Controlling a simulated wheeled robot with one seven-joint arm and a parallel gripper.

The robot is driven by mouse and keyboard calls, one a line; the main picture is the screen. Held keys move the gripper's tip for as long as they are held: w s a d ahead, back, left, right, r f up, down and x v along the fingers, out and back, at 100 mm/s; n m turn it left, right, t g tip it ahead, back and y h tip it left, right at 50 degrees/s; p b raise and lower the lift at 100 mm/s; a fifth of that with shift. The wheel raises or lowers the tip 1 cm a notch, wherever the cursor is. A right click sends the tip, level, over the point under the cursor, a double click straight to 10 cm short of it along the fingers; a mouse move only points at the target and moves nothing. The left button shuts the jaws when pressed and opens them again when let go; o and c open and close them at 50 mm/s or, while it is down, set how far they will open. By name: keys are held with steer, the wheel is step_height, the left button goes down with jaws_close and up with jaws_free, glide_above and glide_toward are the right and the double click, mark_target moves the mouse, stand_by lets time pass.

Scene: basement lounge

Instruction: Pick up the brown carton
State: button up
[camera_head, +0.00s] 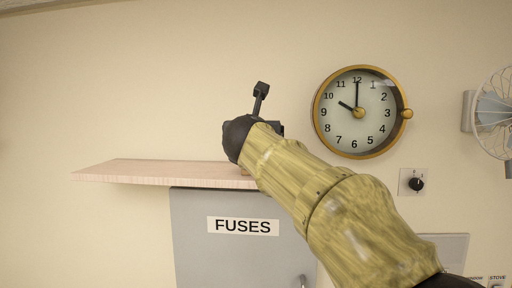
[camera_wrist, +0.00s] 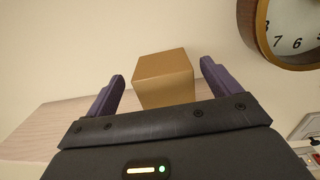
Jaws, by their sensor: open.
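The brown carton (camera_wrist: 164,80) is a plain box near the pale wooden shelf (camera_wrist: 60,125), seen in the wrist view. My gripper (camera_wrist: 162,72) is open, with one purple finger to the left of the carton and one to the right. Gaps show between the carton and both fingers, and the carton's lower part is hidden by the gripper body. In the head view my dark gripper (camera_head: 262,100) is above the right end of the shelf (camera_head: 150,172). My arm hides most or all of the carton there.
A round brass-rimmed clock (camera_head: 358,112) hangs on the wall right of my gripper. A grey FUSES cabinet (camera_head: 200,255) is below the shelf. A black knob (camera_head: 416,184) and a fan (camera_head: 495,112) are farther right. The shelf's left part is bare.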

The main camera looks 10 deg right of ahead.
steer(key=p+x, duration=0.1)
steer(key=x, duration=0.3)
steer(key=shift+d, duration=0.15)
steer(key=shift+s, duration=0.1)
steer(key=c, duration=1.4)
